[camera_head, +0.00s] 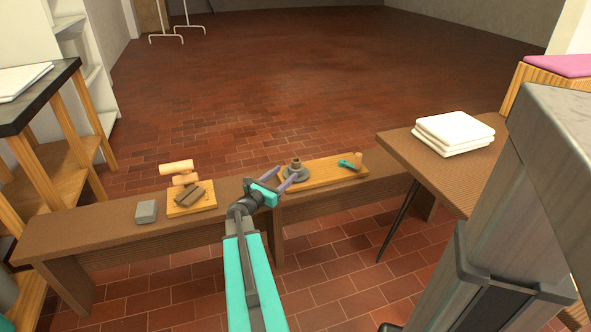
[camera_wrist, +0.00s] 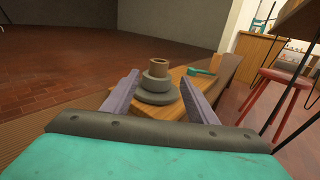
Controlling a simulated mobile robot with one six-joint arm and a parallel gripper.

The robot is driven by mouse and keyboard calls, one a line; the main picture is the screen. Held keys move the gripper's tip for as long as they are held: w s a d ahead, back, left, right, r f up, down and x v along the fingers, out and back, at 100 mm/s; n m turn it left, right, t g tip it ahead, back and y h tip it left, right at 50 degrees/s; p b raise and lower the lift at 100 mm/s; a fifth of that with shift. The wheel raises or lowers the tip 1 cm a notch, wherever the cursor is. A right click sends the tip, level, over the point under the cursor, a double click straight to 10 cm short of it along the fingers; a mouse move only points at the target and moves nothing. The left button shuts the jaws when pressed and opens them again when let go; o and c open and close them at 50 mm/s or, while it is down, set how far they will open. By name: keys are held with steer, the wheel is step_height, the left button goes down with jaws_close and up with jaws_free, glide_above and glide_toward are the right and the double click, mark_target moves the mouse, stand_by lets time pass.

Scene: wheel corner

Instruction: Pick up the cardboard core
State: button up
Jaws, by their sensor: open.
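A short brown tube, which looks like the cardboard core (camera_head: 297,162), stands upright on top of a grey stepped round piece (camera_head: 296,174). In the wrist view the core (camera_wrist: 159,67) rises from the middle of the grey stepped piece (camera_wrist: 156,93). My gripper (camera_head: 285,175) is open. In the wrist view its two purple fingers lie left and right of the grey piece and core, with space between. Nothing is held. The lower part of the grey piece is partly hidden by a finger in the head view.
The grey piece sits on a wooden board (camera_head: 325,174) on a long brown bench (camera_head: 110,229). A teal-handled tool (camera_head: 349,164) lies to its right. Another board (camera_head: 191,208) with small pieces and a grey block (camera_head: 146,211) lie left. White folded cloths (camera_head: 453,133) lie on the right table.

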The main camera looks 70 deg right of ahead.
mark_target(294, 166)
steer(key=b+x, duration=0.1)
steer(key=x, duration=0.6)
steer(key=shift+f, duration=0.1)
steer(key=shift+s+d, duration=0.1)
steer(key=shift+d, duration=0.35)
steer(key=shift+d, duration=0.1)
steer(key=b+x, duration=0.2)
steer(key=x, duration=0.2)
steer(key=shift+d, duration=0.5)
steer(key=shift+c, duration=0.3)
steer(key=c, duration=1.1)
